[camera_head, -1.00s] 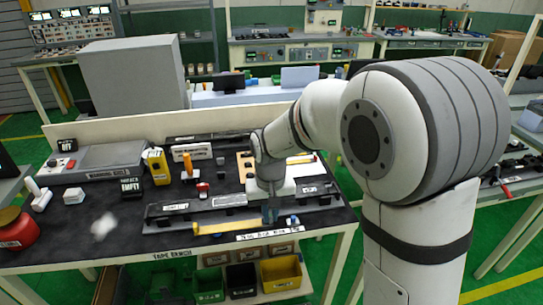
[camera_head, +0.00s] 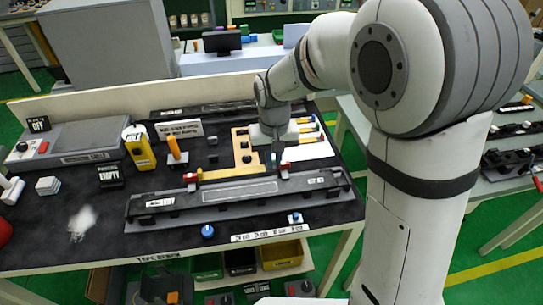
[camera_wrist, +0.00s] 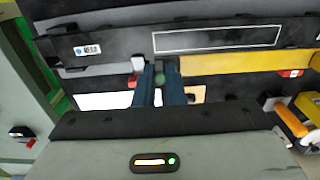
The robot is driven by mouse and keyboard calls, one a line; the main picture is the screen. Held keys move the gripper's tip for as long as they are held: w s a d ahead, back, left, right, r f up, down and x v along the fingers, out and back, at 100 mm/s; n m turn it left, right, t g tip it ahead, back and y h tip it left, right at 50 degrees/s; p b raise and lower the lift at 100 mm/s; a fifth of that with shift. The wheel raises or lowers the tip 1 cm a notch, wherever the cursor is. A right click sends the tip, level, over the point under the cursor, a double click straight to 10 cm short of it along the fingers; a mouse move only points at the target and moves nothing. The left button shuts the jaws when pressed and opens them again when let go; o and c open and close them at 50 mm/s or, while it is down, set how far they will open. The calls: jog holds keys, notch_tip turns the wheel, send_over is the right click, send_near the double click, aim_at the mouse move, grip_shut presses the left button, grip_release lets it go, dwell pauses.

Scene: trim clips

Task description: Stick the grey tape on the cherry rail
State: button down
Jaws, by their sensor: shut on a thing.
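A long dark rail (camera_head: 240,191) lies across the middle of the black bench mat, with pale labels near both ends. It also shows across the top of the wrist view (camera_wrist: 215,39). A yellow strip (camera_head: 237,173) runs along its back side, with a red clip by its left end (camera_head: 191,179) and another by its right end (camera_head: 285,171). No cherry colour shows on the rail. My gripper (camera_head: 274,158) points down near the strip's right end. In the wrist view my gripper (camera_wrist: 160,75) is shut on a small grey-green piece (camera_wrist: 160,68), mostly hidden between the fingers; I cannot tell if it is the grey tape.
A white sign (camera_head: 179,129), a yellow dispenser (camera_head: 139,148) and an orange-topped tool (camera_head: 177,152) stand behind the rail at left. A blue knob (camera_head: 207,232) lies in front. A board with coloured-ended pieces (camera_head: 308,150) lies right of my gripper.

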jog(key=shift+f, duration=0.15)
jog(key=shift+s+f+b, duration=0.1)
jog(key=shift+f+b, duration=2.75)
jog(key=shift+f, duration=0.85)
jog(key=c, duration=1.4)
grip_release()
jog(key=shift+c, duration=0.2)
notch_tip(320, 180, up, 8)
jog(key=shift+f, duration=0.1)
jog(key=shift+d, duration=0.15)
jog(key=s+d+r+m+t, duration=0.2)
jog(key=s+d, duration=1.4)
jog(key=d, duration=0.1)
jog(key=shift+r+m+t, duration=0.3)
jog(key=shift+t, duration=0.1)
